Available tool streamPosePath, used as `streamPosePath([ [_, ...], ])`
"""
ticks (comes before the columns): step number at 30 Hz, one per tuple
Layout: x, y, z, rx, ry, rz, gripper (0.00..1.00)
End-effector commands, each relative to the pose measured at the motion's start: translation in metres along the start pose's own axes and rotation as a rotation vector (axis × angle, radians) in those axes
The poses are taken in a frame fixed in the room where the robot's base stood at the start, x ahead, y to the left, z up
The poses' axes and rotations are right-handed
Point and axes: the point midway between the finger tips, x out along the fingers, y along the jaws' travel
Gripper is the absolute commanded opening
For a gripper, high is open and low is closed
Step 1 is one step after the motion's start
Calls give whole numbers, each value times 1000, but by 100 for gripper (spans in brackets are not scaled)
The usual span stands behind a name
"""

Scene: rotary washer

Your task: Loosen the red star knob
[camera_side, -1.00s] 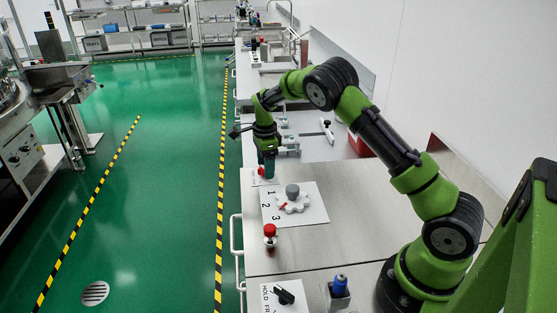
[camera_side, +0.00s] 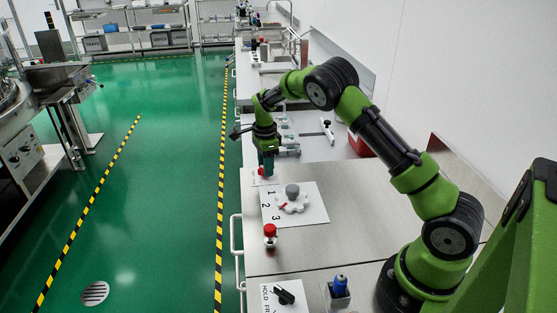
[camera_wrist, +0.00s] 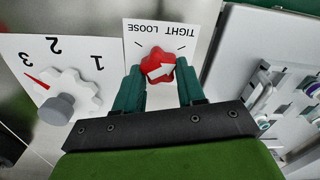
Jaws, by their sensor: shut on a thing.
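The red star knob (camera_wrist: 157,65) with a white arrow sits on a white plate (camera_wrist: 188,52) lettered TIGHT and LOOSE, upside down in the wrist view. LOOSE is on the left there and TIGHT on the right. The arrow lies roughly crosswise, its head seemingly to the right. My gripper (camera_wrist: 160,80) has one teal finger on each side of the knob and is shut on it. In the side view my gripper (camera_side: 267,163) points down at the knob (camera_side: 262,171), which is partly hidden by the fingers.
A white dial plate marked 1, 2, 3 carries a white lobed knob (camera_side: 294,203) with a grey hub, close in front. A red-topped button (camera_side: 270,231), a black switch (camera_side: 284,294) and a blue-topped part (camera_side: 340,284) stand nearer. The bench to the right is bare.

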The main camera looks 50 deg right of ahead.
Motion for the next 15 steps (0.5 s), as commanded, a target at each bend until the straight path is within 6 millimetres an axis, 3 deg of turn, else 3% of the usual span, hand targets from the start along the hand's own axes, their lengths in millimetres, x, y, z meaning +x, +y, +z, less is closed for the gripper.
streamPosePath([
  [15,-1,-3,1,-421,-1,-2,9],
])
